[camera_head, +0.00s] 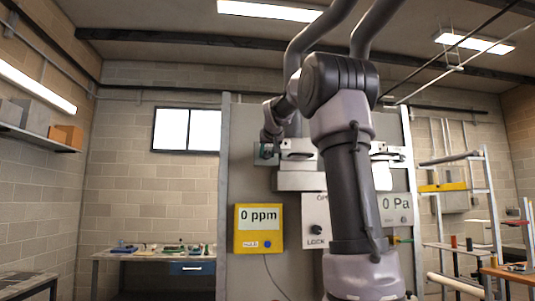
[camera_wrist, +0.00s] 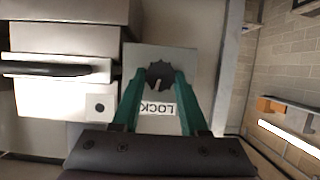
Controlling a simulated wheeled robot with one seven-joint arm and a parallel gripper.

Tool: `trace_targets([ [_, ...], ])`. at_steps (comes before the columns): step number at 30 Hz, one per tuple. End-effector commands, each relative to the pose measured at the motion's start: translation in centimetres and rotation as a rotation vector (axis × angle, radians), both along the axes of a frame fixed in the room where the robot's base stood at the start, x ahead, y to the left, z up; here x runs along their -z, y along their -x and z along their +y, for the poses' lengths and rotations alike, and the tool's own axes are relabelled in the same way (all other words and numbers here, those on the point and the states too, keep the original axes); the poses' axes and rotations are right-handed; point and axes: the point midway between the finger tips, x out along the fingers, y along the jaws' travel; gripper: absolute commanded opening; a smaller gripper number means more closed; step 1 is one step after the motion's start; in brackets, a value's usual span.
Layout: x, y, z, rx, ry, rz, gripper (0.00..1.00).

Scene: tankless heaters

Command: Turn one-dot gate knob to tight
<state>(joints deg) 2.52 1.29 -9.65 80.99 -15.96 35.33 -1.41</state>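The dark, ridged knob (camera_wrist: 160,76) sits on a light plate marked LOCK (camera_wrist: 158,108), which appears upside down in the wrist view. A light gate body (camera_wrist: 66,100) with one black dot and a dark horizontal handle (camera_wrist: 45,69) stands left of it there. My gripper (camera_wrist: 161,72) has its two green fingers parted, one on each side of the knob. Whether they press on it is unclear. In the head view my gripper (camera_head: 267,152) is at the panel's upper left, beside the gate; the knob there is hidden by it.
A second knob (camera_head: 317,229) marked LOCK is lower on the panel, beside my arm. A yellow 0 ppm display (camera_head: 258,228) hangs left of it, and a 0 Pa display (camera_head: 396,207) is right of my arm. A workbench (camera_head: 155,254) stands at the left.

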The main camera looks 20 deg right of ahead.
Motion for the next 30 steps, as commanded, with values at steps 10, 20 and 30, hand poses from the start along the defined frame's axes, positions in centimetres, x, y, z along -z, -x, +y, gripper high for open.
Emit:
trace_targets([
  [10,0.00,0.04,-0.06,0.001,-0.029,-0.008,0.00],
  [20,0.03,0.13,-0.35,0.002,-0.219,-0.063,0.00],
  [30,0.20,0.22,-0.62,0.003,-0.527,-0.151,0.00],
])
